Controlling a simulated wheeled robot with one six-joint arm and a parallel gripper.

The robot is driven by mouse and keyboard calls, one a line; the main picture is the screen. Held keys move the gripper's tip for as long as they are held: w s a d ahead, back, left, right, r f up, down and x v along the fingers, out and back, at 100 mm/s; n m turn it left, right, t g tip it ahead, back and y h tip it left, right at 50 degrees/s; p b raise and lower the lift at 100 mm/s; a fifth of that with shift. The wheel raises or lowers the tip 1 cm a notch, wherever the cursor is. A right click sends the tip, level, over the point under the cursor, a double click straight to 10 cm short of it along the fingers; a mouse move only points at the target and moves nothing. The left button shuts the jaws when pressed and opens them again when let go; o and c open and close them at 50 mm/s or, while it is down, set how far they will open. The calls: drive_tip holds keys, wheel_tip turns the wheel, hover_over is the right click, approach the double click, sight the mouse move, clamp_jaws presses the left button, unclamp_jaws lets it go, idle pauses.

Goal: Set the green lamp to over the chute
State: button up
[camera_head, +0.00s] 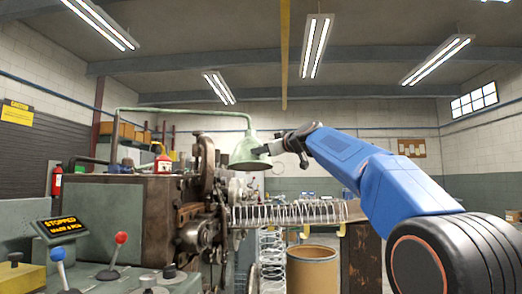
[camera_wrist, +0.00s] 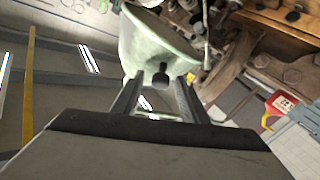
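The green lamp (camera_head: 249,152) hangs shade-down from a curved green pipe arm above the coiling machine. Its pale green shade (camera_wrist: 150,45) fills the upper middle of the wrist view, with a dark knob (camera_wrist: 160,76) sticking out toward me. My gripper (camera_head: 268,149) is at the right side of the shade. In the wrist view its two fingers (camera_wrist: 160,88) stand apart on either side of the knob, with gaps visible on both sides. I cannot tell for sure which part is the chute; a long coil spring (camera_head: 290,213) lies right of the machine, below the lamp.
A display (camera_head: 62,227) reads "STOPPED". Red (camera_head: 121,238) and blue (camera_head: 57,254) knobbed levers stand in front. A brown barrel (camera_head: 312,270) is below the spring.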

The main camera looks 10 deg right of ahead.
drive_tip(key=shift+w+a, duration=0.3)
drive_tip(key=shift+w, duration=0.25)
drive_tip(key=shift+c, duration=0.4)
